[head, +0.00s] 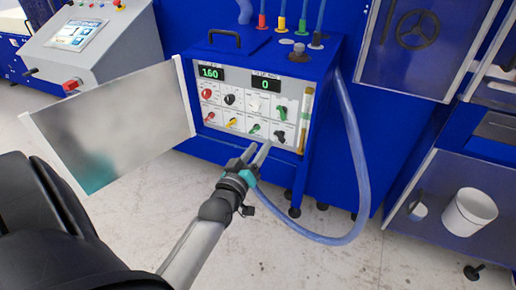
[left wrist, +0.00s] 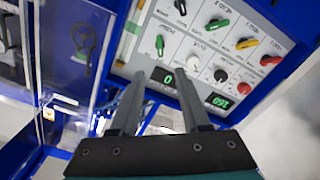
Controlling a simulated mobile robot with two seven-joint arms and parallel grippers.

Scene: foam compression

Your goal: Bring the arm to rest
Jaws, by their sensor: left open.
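My left arm (head: 195,250) reaches up from the bottom of the head view. Its gripper (head: 257,150) is open and empty, in front of the lower part of a blue control box's panel (head: 240,92). The panel carries several coloured knobs and two green displays reading 160 and 0. In the left wrist view my left gripper (left wrist: 158,92) shows its two fingers apart, with the panel (left wrist: 205,50) upside down beyond them. I cannot tell whether a fingertip touches the panel. My right gripper is not in view.
The box's metal door (head: 110,130) stands open on the left, close to my arm. A clear hose (head: 355,170) loops down on the right. A white bucket (head: 468,212) stands on a shelf at the far right. The floor (head: 320,265) in front is clear.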

